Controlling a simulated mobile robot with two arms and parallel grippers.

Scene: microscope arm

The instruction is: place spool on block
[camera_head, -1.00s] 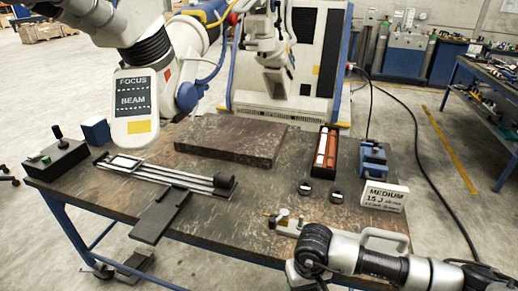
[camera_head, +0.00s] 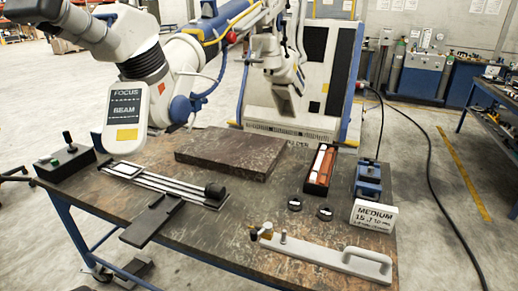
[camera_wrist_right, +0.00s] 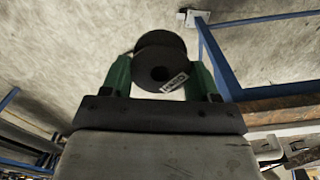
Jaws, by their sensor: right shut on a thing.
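My right gripper (camera_wrist_right: 160,66) has green fingers and is shut on a black spool (camera_wrist_right: 160,48), one finger on each side. The spool shows a round dark end with a hole and a small white label. Concrete floor shows behind it. In the head view, a thick brown slab-like block (camera_head: 232,153) lies flat near the middle back of the table, its top bare. Neither of my grippers shows in the head view.
On the table (camera_head: 205,240) are two small black rings (camera_head: 325,213), a tray of tubes (camera_head: 320,168), a blue device (camera_head: 368,180), a white sign (camera_head: 374,215), a grey handled plate (camera_head: 325,259) and a rail fixture (camera_head: 165,180). A microscope head (camera_head: 126,110) hangs left of the block.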

